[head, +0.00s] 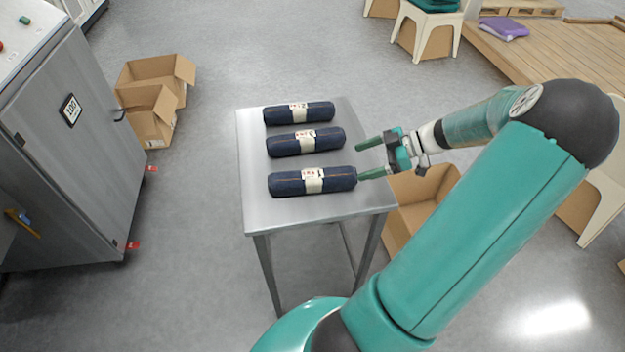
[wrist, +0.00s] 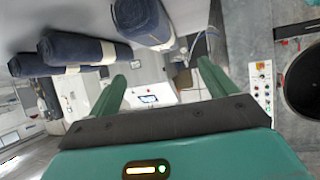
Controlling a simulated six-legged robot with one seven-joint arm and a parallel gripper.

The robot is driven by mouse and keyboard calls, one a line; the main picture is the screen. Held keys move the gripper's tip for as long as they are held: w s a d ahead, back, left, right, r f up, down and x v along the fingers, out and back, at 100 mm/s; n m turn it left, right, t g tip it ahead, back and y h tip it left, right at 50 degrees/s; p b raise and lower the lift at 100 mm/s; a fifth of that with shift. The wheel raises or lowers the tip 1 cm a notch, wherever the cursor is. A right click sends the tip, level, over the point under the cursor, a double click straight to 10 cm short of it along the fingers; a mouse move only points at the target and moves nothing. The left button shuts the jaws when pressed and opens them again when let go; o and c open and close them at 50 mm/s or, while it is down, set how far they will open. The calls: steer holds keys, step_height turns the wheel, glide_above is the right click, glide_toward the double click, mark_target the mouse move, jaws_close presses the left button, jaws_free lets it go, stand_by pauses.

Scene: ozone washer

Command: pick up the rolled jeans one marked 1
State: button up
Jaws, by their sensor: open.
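Three dark blue rolled jeans with cream paper bands lie in a row on a grey metal table (head: 255,215): a far roll (head: 320,111), a middle roll (head: 330,140) and a near roll (head: 340,180). The band print is too small to tell which is marked 1. My gripper (head: 364,161) is open and empty at the table's right edge, its green fingers pointing left toward the ends of the middle and near rolls. In the wrist view, the rolls (wrist: 95,42) show at upper left, beyond and beside the spread fingers (wrist: 162,75).
A grey machine cabinet (head: 70,150) stands at the left, with open cardboard boxes (head: 155,95) behind it. Another open box (head: 405,215) is on the floor right of the table. White stools (head: 425,30) and a wooden platform (head: 560,50) are at the back right.

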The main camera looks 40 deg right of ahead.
mark_target(322, 174)
steer(key=x, duration=1.3)
steer(key=shift+w+a+f, duration=0.1)
steer(key=shift+w+a, duration=0.05)
steer(key=c, duration=1.3)
